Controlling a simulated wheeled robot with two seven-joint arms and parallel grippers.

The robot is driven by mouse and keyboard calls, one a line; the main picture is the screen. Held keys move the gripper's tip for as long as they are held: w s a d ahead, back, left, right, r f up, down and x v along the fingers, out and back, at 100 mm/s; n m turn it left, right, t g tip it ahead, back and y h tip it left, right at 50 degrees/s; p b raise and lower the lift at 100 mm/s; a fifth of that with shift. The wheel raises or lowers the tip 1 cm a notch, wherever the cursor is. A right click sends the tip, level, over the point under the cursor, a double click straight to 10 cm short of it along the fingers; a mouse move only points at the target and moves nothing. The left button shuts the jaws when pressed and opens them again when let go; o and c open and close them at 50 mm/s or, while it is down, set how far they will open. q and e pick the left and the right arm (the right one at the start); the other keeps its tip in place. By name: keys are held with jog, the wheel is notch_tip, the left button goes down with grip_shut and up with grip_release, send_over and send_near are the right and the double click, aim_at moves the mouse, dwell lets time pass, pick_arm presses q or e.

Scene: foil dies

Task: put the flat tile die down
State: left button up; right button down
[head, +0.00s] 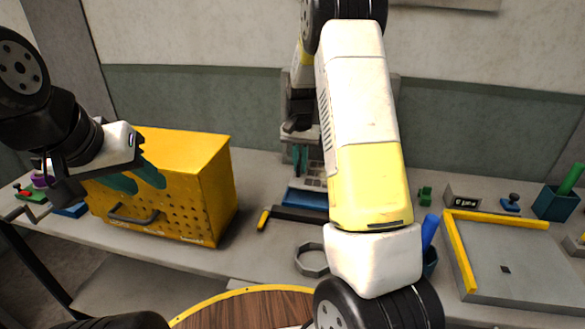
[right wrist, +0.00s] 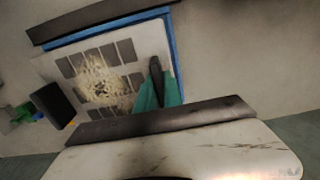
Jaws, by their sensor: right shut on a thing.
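My right gripper (right wrist: 158,92) is shut on a small dark piece (right wrist: 155,68), seen nearly edge-on; it appears to be the flat tile die. It is over a pale board (right wrist: 130,52) with grey squares, a speckled patch and a blue border. I cannot tell whether the piece touches the board. In the head view the right gripper (head: 300,158) is at the board (head: 316,174), partly behind my own arm; the piece cannot be made out there. My left gripper (head: 134,179) is open and empty, in front of the yellow perforated box (head: 205,190).
A dark block (right wrist: 53,105) stands at the board's left edge in the wrist view. A yellow-handled tool (head: 263,220) and grey ring (head: 311,260) lie on the grey bench. A yellow-edged tray (head: 535,265) is at right. A round wooden top (head: 245,310) is in front.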

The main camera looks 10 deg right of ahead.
aim_at(300, 176)
jog(key=shift+f, duration=2.35)
jog(key=shift+f, duration=0.1)
jog(key=c, duration=1.5)
grip_release()
